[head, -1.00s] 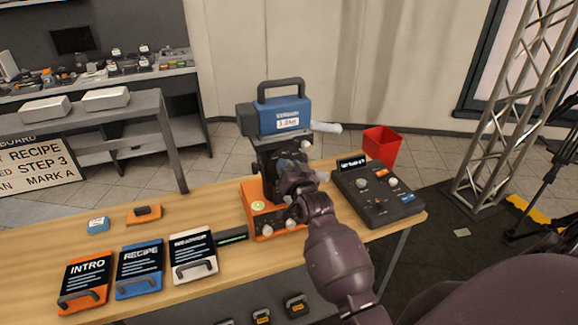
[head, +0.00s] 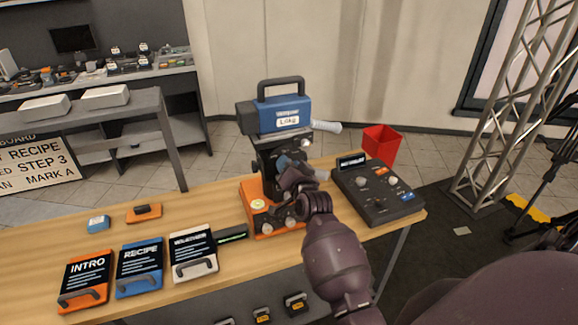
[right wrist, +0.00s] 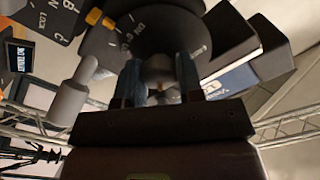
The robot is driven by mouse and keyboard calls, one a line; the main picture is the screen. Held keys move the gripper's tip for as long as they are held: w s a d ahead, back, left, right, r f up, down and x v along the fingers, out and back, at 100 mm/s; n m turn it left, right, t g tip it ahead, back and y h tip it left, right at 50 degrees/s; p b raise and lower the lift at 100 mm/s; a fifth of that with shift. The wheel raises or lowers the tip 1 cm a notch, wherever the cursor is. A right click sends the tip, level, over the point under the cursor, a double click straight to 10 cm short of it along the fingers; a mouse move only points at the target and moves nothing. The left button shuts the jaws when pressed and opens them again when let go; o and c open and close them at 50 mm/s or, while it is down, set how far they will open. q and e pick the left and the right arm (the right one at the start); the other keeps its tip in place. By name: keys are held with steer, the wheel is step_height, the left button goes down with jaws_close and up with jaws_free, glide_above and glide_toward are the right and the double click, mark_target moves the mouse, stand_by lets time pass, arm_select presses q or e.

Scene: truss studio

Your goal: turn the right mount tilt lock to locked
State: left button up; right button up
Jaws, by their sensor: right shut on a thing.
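The camera mount has an orange base (head: 258,213) and a dark upright head (head: 268,160) on the wooden table, with a blue camera (head: 284,117) on top. My right gripper (head: 287,174) is at the mount's right side, partly hiding it. In the right wrist view, my right gripper (right wrist: 160,82) has its two bluish fingers closed around a rounded grey knob (right wrist: 159,68) in front of a dark round dial (right wrist: 158,25) with pale markings. A plate with the word LOCK (right wrist: 45,22) shows at the upper left there. The lock's exact setting is unclear. My left gripper is not in view.
A dark control panel (head: 378,205) with knobs stands right of the mount, and a red bin (head: 381,145) is behind it. Orange, blue and white cards (head: 193,252) lie at the front left. The table's left middle is mostly clear.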

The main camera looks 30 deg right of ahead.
steer(key=o, duration=0.9)
steer(key=shift+s, duration=0.15)
steer(key=b+v, duration=0.1)
steer(key=v, duration=0.9)
steer(key=shift+s, duration=0.25)
steer(key=s+a+f+n+g+y, duration=0.1)
steer(key=s+a+f+n+g, duration=0.1)
steer(key=s+f, duration=0.4)
steer(key=s+a+f+n+g+y+b, duration=0.1)
steer(key=s+a+f+n+g, duration=0.1)
steer(key=s+f+n, duration=0.3)
steer(key=s+a+f+n+g+y+b, duration=0.1)
steer(key=s+a+f+n, duration=0.3)
steer(key=s+f, duration=0.4)
step_height(320, 180, down, 3)
steer(key=shift+f+g+y, duration=0.2)
steer(key=shift+g+y, duration=0.2)
steer(key=shift+y, duration=0.2)
